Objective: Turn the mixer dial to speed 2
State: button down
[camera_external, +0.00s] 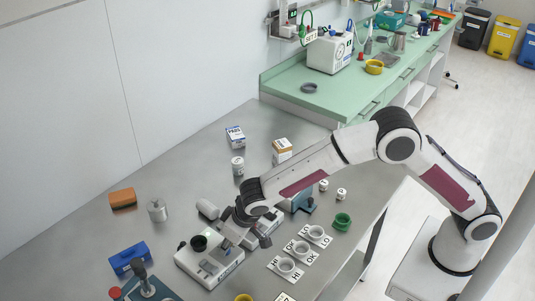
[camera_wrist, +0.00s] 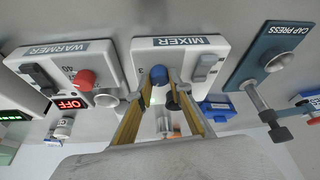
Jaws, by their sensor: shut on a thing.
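The mixer (camera_wrist: 180,43) is a white box with a dark label strip, in the middle of the wrist view. Its blue dial (camera_wrist: 158,74) stands between the tips of my gripper (camera_wrist: 158,84). The two yellowish fingers are shut on the dial, one on each side. The dial's pointer and most of its scale marks are hidden or too small to read. In the external view the mixer (camera_external: 207,266) is the white box at lower centre, with my gripper (camera_external: 229,238) down at its right part; the dial is hidden there.
The warmer (camera_wrist: 65,65), with a red knob and a lit OFF display, stands left of the mixer in the wrist view. The cap press (camera_wrist: 268,55) with its lever stands to the right. Cups on labelled cards (camera_external: 287,266) lie right of the mixer in the external view.

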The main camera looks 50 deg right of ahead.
jog(key=shift+m, duration=0.6)
jog(key=shift+f+m+h, duration=0.1)
jog(key=shift+m+h, duration=0.3)
jog(key=shift+m, duration=0.1)
jog(key=c, duration=1.8)
grip_release()
jog(key=shift+c, duration=0.2)
jog(key=shift+r, duration=0.2)
jog(key=v, duration=1.1)
jog(key=shift+s+r, duration=0.2)
jog(key=shift+r, duration=0.15)
jog(key=shift+n, duration=0.3)
